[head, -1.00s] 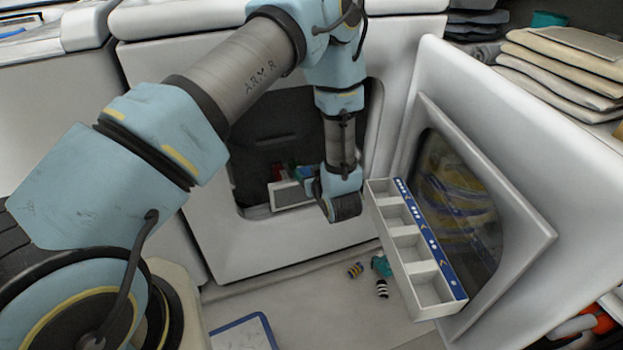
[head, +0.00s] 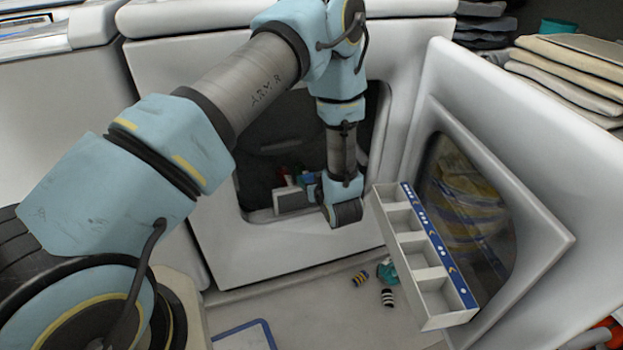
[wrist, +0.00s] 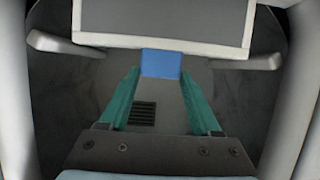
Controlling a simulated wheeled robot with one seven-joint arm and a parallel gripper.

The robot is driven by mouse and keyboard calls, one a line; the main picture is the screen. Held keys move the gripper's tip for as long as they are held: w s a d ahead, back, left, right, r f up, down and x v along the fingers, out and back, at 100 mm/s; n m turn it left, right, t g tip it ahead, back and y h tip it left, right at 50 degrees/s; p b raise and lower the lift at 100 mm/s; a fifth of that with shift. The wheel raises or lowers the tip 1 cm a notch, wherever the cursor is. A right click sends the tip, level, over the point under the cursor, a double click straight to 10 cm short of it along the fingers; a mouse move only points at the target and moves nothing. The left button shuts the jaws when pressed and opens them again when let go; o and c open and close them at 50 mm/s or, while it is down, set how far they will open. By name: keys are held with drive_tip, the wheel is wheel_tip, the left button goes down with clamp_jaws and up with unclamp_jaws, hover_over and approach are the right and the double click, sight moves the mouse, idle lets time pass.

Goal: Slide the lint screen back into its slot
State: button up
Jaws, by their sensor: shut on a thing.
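The lint screen, a grey panel with a pale frame and a blue tab, fills the top of the wrist view (wrist: 162,18). My gripper (wrist: 161,74) has its two teal fingers closed on the blue tab from both sides. In the head view the screen (head: 291,200) shows small and partly hidden at the lower edge of the dryer opening, left of my wrist. My fingertips are hard to make out there. The slot itself cannot be made out; the screen's far edge is out of the wrist view.
The open dryer door (head: 545,190) stands to the right. A white compartment tray (head: 428,292) with a blue labelled strip is on its inner side, close to my wrist. Small striped items (head: 388,297) lie on the floor below. Folded cloths (head: 570,75) are stacked at upper right.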

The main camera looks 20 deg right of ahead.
sight(312, 211)
drive_tip(key=shift+f+b, duration=0.3)
drive_tip(key=shift+f, duration=0.5)
drive_tip(key=shift+f+b, duration=0.35)
drive_tip(key=shift+b, duration=0.15)
drive_tip(key=shift+f+b, duration=2.3)
drive_tip(key=shift+f, duration=1.4)
drive_tip(key=o, duration=1.5)
drive_tip(key=shift+o, duration=0.2)
drive_tip(key=p+v, duration=0.1)
drive_tip(key=v, duration=1)
drive_tip(key=shift+p, duration=0.35)
